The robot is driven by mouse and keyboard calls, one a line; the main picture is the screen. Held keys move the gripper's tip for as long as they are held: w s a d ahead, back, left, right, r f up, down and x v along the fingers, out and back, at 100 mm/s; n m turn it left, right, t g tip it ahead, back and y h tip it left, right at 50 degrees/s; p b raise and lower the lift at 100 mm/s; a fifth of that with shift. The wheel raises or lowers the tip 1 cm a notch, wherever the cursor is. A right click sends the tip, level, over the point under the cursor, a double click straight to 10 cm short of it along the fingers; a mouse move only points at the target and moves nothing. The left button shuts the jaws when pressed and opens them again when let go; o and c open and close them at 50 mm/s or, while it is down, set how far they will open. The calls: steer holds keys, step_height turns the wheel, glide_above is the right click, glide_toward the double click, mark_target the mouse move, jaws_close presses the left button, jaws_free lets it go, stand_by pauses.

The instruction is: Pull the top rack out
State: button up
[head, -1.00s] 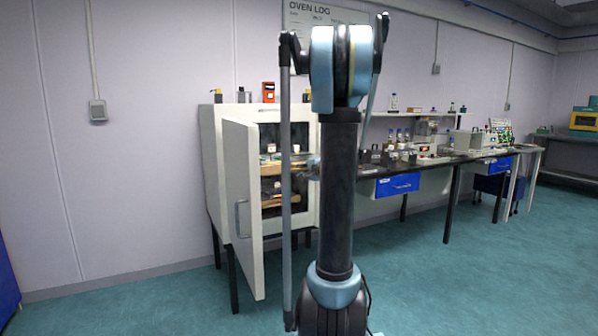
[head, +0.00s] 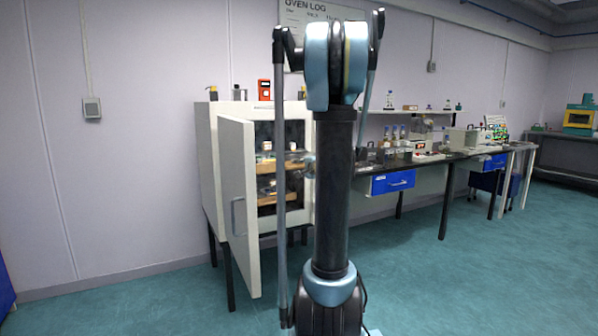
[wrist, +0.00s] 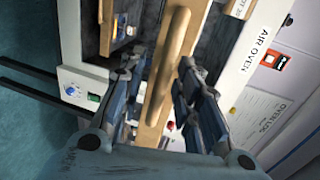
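The top rack (head: 270,168) is a wooden-fronted shelf inside the open oven (head: 206,150), with small pale items on it. In the wrist view its wooden front bar (wrist: 153,112) and raised wooden handle (wrist: 176,38) run between the fingers. My gripper (wrist: 160,62) is open, with one finger on each side of the bar. A gap shows beside the right finger; I cannot tell whether the left finger touches. In the head view my arm hides most of the gripper. A lower rack (head: 267,198) sits below, and its edge shows in the wrist view (wrist: 106,28).
The oven door (head: 238,215) stands open to the left of the racks. A bench (head: 440,163) with bottles and a blue drawer (head: 393,183) is to the right. The floor (head: 440,285) in front is clear.

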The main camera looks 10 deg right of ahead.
steer(key=v, duration=1.1)
steer(key=shift+s, duration=0.3)
steer(key=shift+d+f, duration=0.1)
steer(key=s+a+f+n+g+y, duration=0.1)
steer(key=s+a+f+n+g, duration=0.75)
steer(key=s+a, duration=0.65)
steer(key=s+d+f+n+g+h, duration=0.2)
steer(key=s+f+n, duration=0.1)
steer(key=s+f, duration=0.4)
steer(key=s+d+f+n+g+h, duration=0.1)
steer(key=s+f+n+g+h, duration=0.1)
steer(key=s+f, duration=0.5)
steer(key=s+n+h, duration=0.1)
steer(key=s, duration=0.4)
steer(key=shift+s+d+f+n, duration=0.2)
steer(key=shift+s+d+n, duration=0.15)
steer(key=shift+s+d, duration=0.05)
